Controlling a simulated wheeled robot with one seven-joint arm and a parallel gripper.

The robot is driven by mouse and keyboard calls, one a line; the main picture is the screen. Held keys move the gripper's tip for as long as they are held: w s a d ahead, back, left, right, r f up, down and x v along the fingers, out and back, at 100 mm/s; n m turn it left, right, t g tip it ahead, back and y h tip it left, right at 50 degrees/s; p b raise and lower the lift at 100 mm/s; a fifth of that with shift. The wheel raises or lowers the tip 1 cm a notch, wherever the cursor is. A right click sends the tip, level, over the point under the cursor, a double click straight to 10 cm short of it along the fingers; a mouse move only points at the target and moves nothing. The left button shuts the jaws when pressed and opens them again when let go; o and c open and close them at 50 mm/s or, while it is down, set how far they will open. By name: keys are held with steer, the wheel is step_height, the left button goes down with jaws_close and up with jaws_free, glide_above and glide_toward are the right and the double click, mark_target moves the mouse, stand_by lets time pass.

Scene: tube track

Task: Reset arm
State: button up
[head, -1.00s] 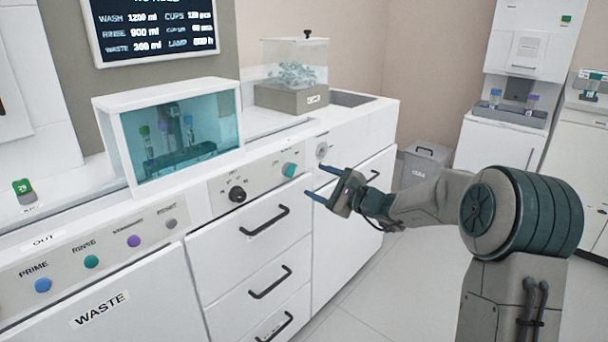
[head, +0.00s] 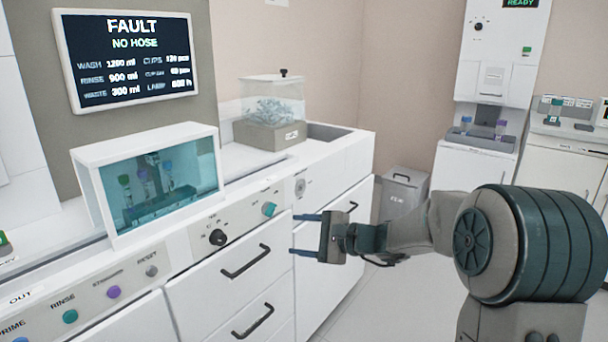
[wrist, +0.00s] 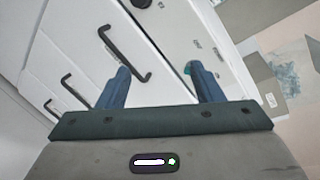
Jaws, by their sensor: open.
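My gripper (head: 306,234) is open and empty in the head view. Its two blue fingers point left toward the white drawer front (head: 228,262), near the right end of the control panel. I cannot tell how far the fingertips are from the drawer front. In the wrist view my gripper (wrist: 163,88) shows both fingers spread apart with nothing between them. Beyond them are the white fronts with dark handles (wrist: 124,54).
A glass-fronted case (head: 150,128) with tubes stands on the counter. A clear bin (head: 270,108) stands behind it. A wall screen (head: 128,58) reads "FAULT NO HOSE". A grey waste bin (head: 402,196) stands on the floor. Buttons and a black knob (head: 218,237) line the panel.

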steer(key=s+d+r+n+g+h+p, duration=0.1)
steer(key=s+r+n+g+h+p, duration=0.25)
steer(key=s, duration=0.55)
steer(key=s+d+r+n+g+h+p, duration=0.1)
steer(key=s+r+n+h+p, duration=0.25)
steer(key=s+p, duration=0.35)
steer(key=s+d+r+n+h+p, duration=0.5)
steer(key=s+d+r+p, duration=0.4)
steer(key=s+d, duration=0.3)
steer(key=shift+s+d+n+h+p, duration=0.25)
steer(key=shift+s+n+h+p, duration=0.05)
steer(key=shift+s+h, duration=0.55)
steer(key=c, duration=0.5)
steer(key=shift+a, duration=0.15)
